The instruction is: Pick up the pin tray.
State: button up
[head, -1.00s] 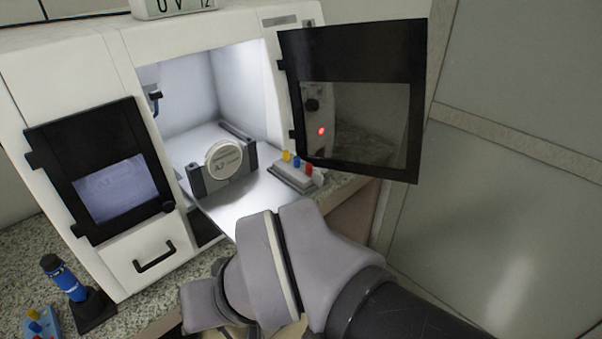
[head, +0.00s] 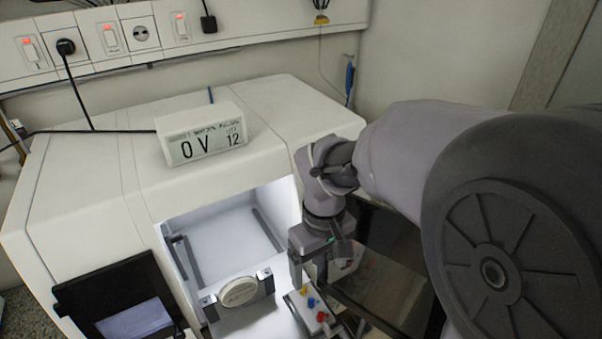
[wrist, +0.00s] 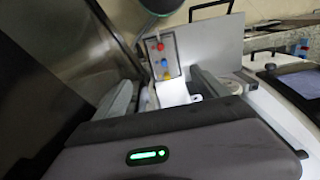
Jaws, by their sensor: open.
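The pin tray (head: 307,312) is a small pale block with yellow, blue and red pins. It lies at the right front of the lit machine opening, beside the disc holder. It also shows in the wrist view (wrist: 160,58), beyond and between the two fingers. My gripper (head: 313,279) is open and empty, pointing down just behind and above the pin tray, apart from it as far as I can tell. The wrist view also shows my gripper (wrist: 166,88) with its fingers spread.
A round pale disc (head: 238,291) stands in a grey holder just left of the tray. The open right door (head: 385,265) is close on the gripper's right. The open left door (head: 120,300) is farther off. A display box (head: 203,135) sits on the machine (head: 90,190).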

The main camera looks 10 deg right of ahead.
jog(key=b, duration=0.3)
send_over(316, 313)
jog(key=f, duration=1)
jog(key=shift+w+a+f, duration=0.1)
jog(key=shift+w+a, duration=0.1)
jog(key=shift+a, duration=0.05)
jog(key=f, duration=0.2)
jog(key=f+b, duration=0.1)
jog(key=f, duration=0.1)
jog(key=f+b, duration=0.1)
jog(key=f, duration=0.1)
jog(key=shift+s+d, duration=0.25)
jog(key=shift+c, duration=0.8)
jog(key=c, duration=1.4)
